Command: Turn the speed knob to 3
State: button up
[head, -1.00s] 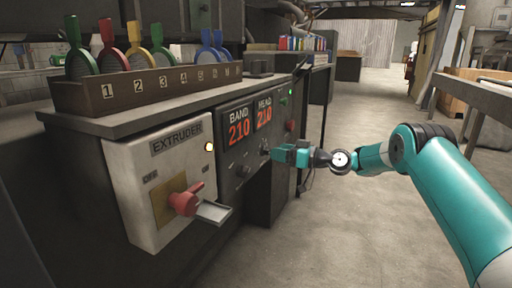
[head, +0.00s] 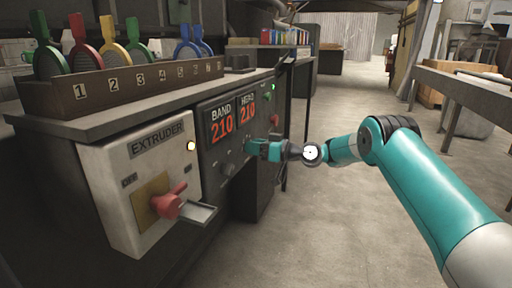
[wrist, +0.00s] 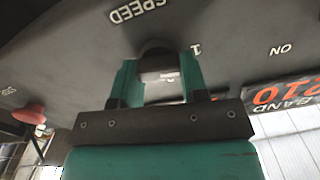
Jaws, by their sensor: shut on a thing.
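The speed knob (wrist: 155,62) is a dark round knob on the dark panel, below the label "SPEED" in the wrist view, which shows the panel upside down. My gripper (wrist: 160,75) is shut on the knob, with one teal finger on each side of it. A "1" mark shows just right of the knob; other scale marks and the knob's pointer are hidden or unclear. In the head view my gripper (head: 252,149) is at the panel under the "HEAD" display, and it covers the knob there.
The red mushroom button (wrist: 30,114) is left of the gripper in the wrist view. The floor (head: 320,220) beside the machine is clear.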

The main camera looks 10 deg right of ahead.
jog(key=shift+w+d+f+m+p, duration=0.1)
jog(key=shift+m+p, duration=0.9)
jog(key=shift+m, duration=1.6)
jog(key=shift+d+f+m+p, duration=0.15)
jog(key=shift+m+p, duration=0.8)
jog(key=shift+m, duration=1.65)
jog(key=shift+w+f+m+p, duration=0.1)
jog(key=shift+m+p, duration=0.9)
jog(key=shift+m, duration=1.6)
jog(key=o, duration=0.8)
jog(key=shift+o, duration=0.6)
